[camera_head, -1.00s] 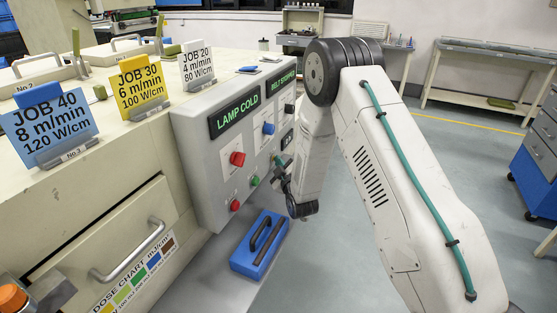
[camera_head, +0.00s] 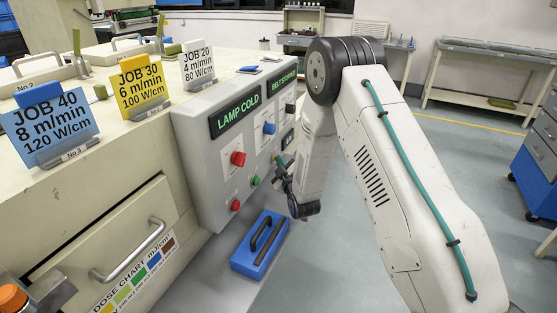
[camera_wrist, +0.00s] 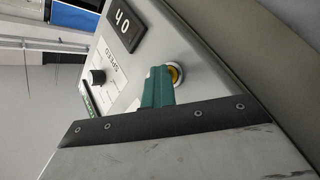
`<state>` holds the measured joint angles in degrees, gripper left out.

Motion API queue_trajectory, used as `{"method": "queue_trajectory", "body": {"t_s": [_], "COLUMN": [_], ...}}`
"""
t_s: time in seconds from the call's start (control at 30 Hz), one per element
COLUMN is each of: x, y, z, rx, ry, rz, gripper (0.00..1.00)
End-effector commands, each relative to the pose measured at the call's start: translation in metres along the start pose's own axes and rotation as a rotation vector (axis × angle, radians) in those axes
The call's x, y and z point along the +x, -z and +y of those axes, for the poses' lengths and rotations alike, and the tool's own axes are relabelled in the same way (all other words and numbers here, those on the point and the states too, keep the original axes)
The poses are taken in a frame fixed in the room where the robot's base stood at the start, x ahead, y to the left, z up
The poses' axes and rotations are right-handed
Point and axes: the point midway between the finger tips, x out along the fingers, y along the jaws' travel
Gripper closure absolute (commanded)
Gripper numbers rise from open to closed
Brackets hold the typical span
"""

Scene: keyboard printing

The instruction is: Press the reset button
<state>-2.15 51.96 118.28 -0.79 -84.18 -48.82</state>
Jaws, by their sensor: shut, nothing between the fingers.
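My gripper (camera_head: 280,168) is shut and empty, close to the front of the grey control panel (camera_head: 207,165). In the wrist view its teal fingers (camera_wrist: 158,86) are together, with their tips beside a round button (camera_wrist: 178,74) with a yellow ring. The fingers cover part of this button, and I cannot tell whether they touch it. No label reading reset is legible. Also on the panel are a large red button (camera_head: 238,159), a small red button (camera_head: 235,205), a green button (camera_head: 255,181) and a blue knob (camera_head: 269,128).
The wrist view shows a black speed knob (camera_wrist: 97,77) and a display (camera_wrist: 124,27) near the fingers. A blue case (camera_head: 247,262) lies below the panel. Job cards (camera_head: 138,86) stand on the machine top. Floor to the right is open.

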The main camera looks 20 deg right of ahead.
Motion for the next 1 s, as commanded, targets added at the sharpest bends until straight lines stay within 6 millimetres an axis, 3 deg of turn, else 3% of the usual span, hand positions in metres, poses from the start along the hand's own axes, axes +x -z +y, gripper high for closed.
{"method": "queue_trajectory", "body": {"t_s": [0.03, 0.43, 1.0], "x": [0.001, -0.004, -0.043], "y": [0.006, 0.002, -0.031], "z": [0.000, 0.004, 0.032], "rx": [0.000, 0.000, 0.000], "ry": [0.002, 0.001, -0.001], "rz": [0.018, 0.016, 0.003], "gripper": [1.00, 1.00, 1.00]}}
